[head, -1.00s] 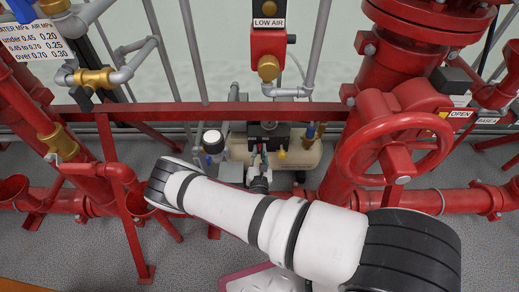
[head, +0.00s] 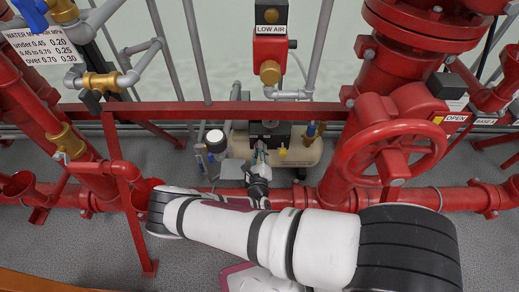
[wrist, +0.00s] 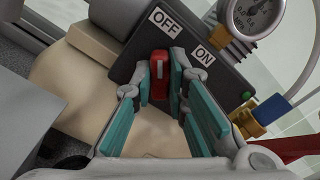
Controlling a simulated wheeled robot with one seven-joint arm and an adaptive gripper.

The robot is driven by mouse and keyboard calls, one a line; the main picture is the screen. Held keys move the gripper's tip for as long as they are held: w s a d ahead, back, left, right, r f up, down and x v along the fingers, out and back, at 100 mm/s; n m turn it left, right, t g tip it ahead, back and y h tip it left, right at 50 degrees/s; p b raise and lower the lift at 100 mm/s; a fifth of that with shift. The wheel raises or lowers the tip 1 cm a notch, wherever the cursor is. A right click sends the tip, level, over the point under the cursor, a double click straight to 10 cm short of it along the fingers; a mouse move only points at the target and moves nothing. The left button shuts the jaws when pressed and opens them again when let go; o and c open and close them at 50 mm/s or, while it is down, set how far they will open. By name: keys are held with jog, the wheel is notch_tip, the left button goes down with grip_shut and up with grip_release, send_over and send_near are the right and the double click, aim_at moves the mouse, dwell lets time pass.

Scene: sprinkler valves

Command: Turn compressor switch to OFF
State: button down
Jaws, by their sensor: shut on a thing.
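The compressor (head: 305,152) is a beige tank low behind the red rail. Its dark switch box (head: 270,130) sits on top. In the wrist view the box (wrist: 128,72) carries an OFF label (wrist: 165,22) and an ON label (wrist: 204,56). The red switch knob (wrist: 160,82) is between my gripper's (wrist: 163,82) teal finger pads, and my gripper is shut on it. The knob's white mark points up in the picture, toward the OFF label. In the head view my gripper (head: 261,152) reaches the box front, and the knob is hidden.
A pressure gauge (wrist: 252,16) and a blue-and-brass fitting (wrist: 246,118) stand close right of the box. The red rail (head: 200,111) crosses above the compressor. A red handwheel (head: 390,150) stands right, and red pipes are at left.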

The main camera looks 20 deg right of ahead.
jog(key=shift+f+n, duration=0.1)
jog(key=shift+n, duration=0.5)
jog(key=c, duration=1.6)
grip_release()
jog(key=v, duration=1.2)
